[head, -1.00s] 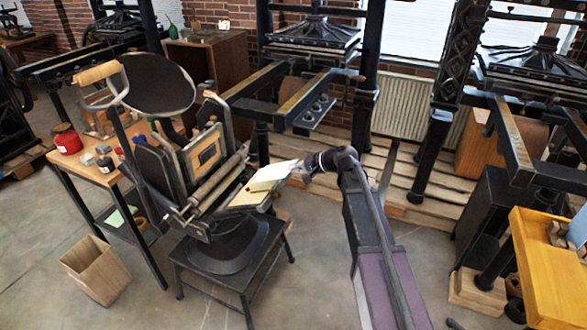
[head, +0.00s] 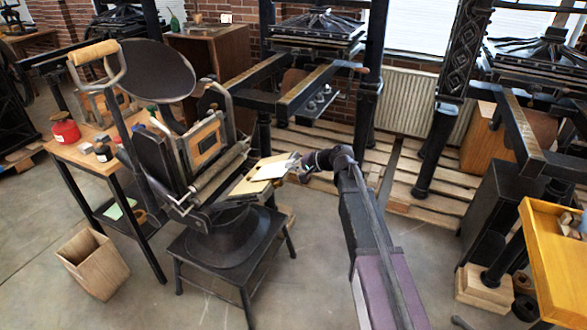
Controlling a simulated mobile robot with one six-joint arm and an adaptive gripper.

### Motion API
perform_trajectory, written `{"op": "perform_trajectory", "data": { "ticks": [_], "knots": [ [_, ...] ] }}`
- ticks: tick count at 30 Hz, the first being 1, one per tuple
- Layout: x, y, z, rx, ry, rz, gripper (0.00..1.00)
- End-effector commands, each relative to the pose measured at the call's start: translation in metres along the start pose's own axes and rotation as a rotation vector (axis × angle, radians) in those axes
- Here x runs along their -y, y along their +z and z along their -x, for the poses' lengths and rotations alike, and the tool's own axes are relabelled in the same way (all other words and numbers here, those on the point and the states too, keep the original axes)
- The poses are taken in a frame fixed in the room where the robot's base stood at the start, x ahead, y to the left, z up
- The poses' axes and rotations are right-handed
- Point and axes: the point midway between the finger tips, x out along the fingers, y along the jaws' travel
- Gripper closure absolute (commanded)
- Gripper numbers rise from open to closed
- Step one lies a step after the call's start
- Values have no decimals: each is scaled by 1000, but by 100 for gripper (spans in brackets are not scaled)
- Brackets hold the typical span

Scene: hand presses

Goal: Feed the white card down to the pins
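The white card (head: 273,170) is at the tip of my gripper (head: 294,167), which appears shut on its right edge. The card is nearly flat, over the tan bed (head: 247,184) on the right side of the black hand press (head: 212,170). I cannot tell whether the card touches the bed. The pins are too small to make out. The press has a round ink disc (head: 158,82) and a wooden-handled lever (head: 94,51).
The press stands on a low black stand (head: 233,262). A wooden side table (head: 82,152) with a red tin (head: 65,130) is at left, above a wooden bin (head: 93,264). Larger presses stand behind on pallets (head: 400,178). A yellow wooden cabinet (head: 552,262) is at right.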

Motion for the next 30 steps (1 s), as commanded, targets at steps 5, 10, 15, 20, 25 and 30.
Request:
{"op": "perform_trajectory", "data": {
  "ticks": [5, 10, 15, 20, 25, 30],
  "knots": [
    [0, 0, -5, 0, 0, 0, 100],
    [0, 1, -6, 1, 0, 0, 100],
    [0, 1, -6, 1, 0, 0, 100],
    [1, 2, -7, 2, 0, 1, 56],
    [1, 1, -7, 2, 0, 1, 51],
    [1, 1, -7, 2, 0, 1, 57]
  ]
}}
